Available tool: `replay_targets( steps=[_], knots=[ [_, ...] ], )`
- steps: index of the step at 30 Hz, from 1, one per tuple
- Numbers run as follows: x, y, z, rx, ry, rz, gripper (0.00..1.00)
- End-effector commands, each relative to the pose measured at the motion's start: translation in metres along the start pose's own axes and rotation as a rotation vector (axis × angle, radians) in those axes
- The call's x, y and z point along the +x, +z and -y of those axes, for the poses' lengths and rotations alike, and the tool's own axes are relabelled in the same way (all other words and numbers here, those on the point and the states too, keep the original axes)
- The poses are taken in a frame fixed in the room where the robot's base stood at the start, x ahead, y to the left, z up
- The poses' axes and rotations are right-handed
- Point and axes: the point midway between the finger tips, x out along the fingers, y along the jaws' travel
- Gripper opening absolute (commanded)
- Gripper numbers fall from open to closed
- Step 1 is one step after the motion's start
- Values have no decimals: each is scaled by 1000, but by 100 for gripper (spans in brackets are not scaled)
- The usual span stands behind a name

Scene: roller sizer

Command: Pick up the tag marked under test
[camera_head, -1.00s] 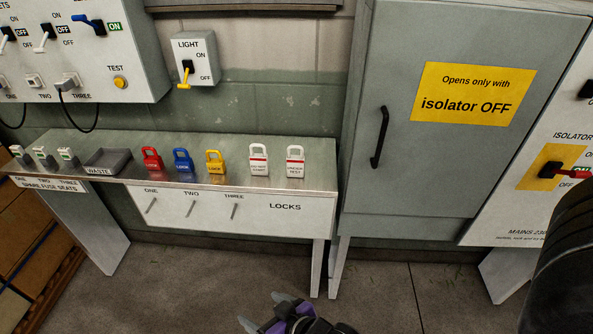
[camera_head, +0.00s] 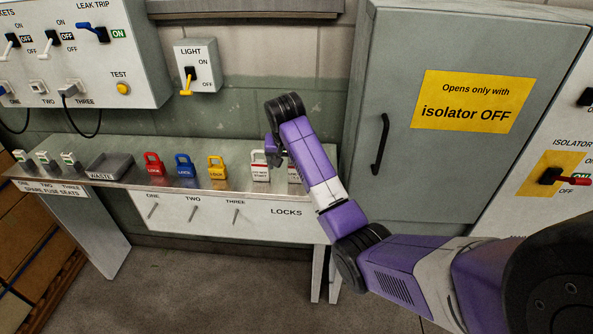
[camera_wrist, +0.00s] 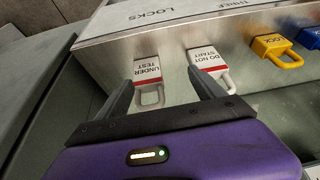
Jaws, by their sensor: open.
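The under-test tag (camera_wrist: 148,69), white with a red band and a pale loop, stands on the bench shelf. In the wrist view it shows between my open fingers, nearer the left one, and nothing is gripped. In the head view my arm hides most of this tag (camera_head: 294,177). The similar do-not-start tag (camera_wrist: 208,62) is beside it, close to the right fingertip in the wrist view. My gripper (camera_wrist: 160,76) is over the shelf; in the head view my gripper (camera_head: 273,151) is just above the do-not-start tag (camera_head: 260,168) and partly hidden.
Yellow (camera_head: 217,169), blue (camera_head: 184,165) and red (camera_head: 153,164) locks stand in a row to the left. A grey waste tray (camera_head: 109,167) lies farther left. A grey cabinet (camera_head: 450,60) with a black handle stands to the right. A light switch box (camera_head: 197,66) hangs above the shelf.

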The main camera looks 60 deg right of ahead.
Motion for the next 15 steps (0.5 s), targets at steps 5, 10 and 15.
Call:
replay_targets(
  steps=[5, 10, 15],
  knots=[
    [-13, -20, -15, 36, 39, 18, 78],
    [0, -22, -18, 39, 44, 24, 78],
    [16, -22, -21, 38, 43, 23, 78]
  ],
)
